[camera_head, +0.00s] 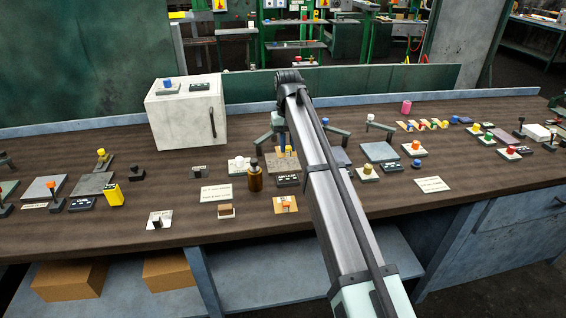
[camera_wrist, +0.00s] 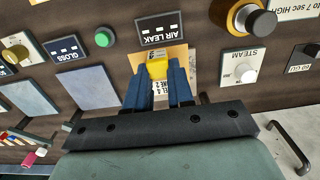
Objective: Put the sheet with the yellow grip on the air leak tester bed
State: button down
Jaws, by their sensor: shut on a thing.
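My gripper (camera_wrist: 157,85) has its blue fingers closed on the yellow grip (camera_wrist: 156,69) of a tan sheet (camera_wrist: 178,52). The sheet lies flat beneath the fingers, beside the black AIR LEAK label (camera_wrist: 162,28). In the head view, my gripper (camera_head: 283,147) is low over the air leak tester, with the yellow grip (camera_head: 288,154) at its tips and a tan plate-like surface (camera_head: 270,163) below. The AIR LEAK label (camera_head: 287,181) is in front of it. The sheet covers much of the bed area. I cannot tell whether it touches the bed.
A sheet with an orange grip (camera_head: 285,204) lies in front of the tester. A brown bottle (camera_head: 255,178) stands close on the left. A white box (camera_head: 187,117) stands at the back left.

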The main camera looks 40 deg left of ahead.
jog(key=r, duration=0.1)
send_over(283, 164)
jog(key=shift+w+a+f, duration=0.1)
jog(key=shift+f, duration=4.8)
jog(key=shift+f, duration=0.1)
jog(key=c, duration=1)
grip_release()
notch_tip(283, 164, up, 12)
jog(key=shift+r, duration=0.1)
